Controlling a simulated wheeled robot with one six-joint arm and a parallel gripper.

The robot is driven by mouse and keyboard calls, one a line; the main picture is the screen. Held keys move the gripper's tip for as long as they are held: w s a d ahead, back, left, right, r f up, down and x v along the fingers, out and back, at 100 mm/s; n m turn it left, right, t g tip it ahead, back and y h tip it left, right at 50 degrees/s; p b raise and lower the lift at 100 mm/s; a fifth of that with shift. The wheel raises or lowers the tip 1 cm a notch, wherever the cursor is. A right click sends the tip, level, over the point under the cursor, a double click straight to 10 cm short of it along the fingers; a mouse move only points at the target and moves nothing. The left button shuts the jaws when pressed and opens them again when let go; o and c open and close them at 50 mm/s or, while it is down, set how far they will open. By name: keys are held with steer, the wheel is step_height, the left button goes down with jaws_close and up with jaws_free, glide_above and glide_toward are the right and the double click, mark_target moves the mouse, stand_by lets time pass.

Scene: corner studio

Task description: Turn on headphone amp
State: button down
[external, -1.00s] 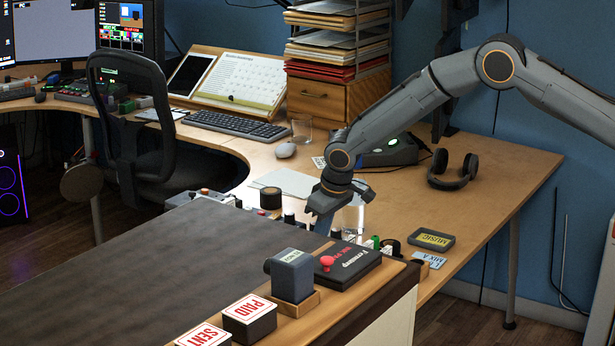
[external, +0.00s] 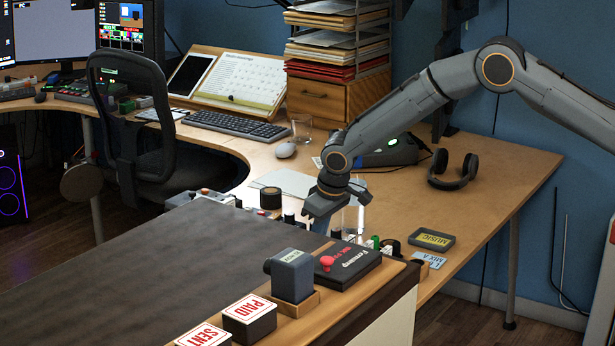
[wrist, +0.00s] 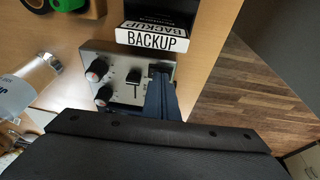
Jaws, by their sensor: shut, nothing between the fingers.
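In the wrist view a small light grey box (wrist: 118,62) with two black knobs and two dark switches lies below my fingers; it appears to be the headphone amp, though I can read no label. One dark switch (wrist: 133,78) sits at its middle. A second dark part at its right end is partly covered by my fingers. My gripper (wrist: 161,80) is shut and empty, its tips over or at that right end; I cannot tell whether they touch. In the external view my gripper (external: 318,226) is low over the cluttered desk ledge, and the box is not clearly visible.
A white BACKUP label (wrist: 152,40) stands close beside the box. A clear bottle (wrist: 30,85) is to its left. A black box with a red knob (external: 345,265) is nearby.

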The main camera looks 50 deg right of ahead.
steer(key=shift+r, duration=0.6)
steer(key=d+b+v, duration=0.1)
steer(key=d+v, duration=0.2)
steer(key=v, duration=0.9)
steer(key=shift+w+r+b, duration=0.3)
steer(key=shift+r+b, duration=0.05)
steer(key=s+d+g, duration=0.1)
steer(key=s+d, duration=0.3)
steer(key=s, duration=1)
steer(key=s+d+f, duration=0.1)
steer(key=s+d, duration=0.3)
steer(key=s, duration=1)
steer(key=s+d+g, duration=0.1)
steer(key=s+d, duration=0.3)
steer(key=s, duration=1)
steer(key=shift+f+g+y, duration=0.3)
steer(key=shift+f, duration=0.1)
steer(key=shift+s, duration=0.15)
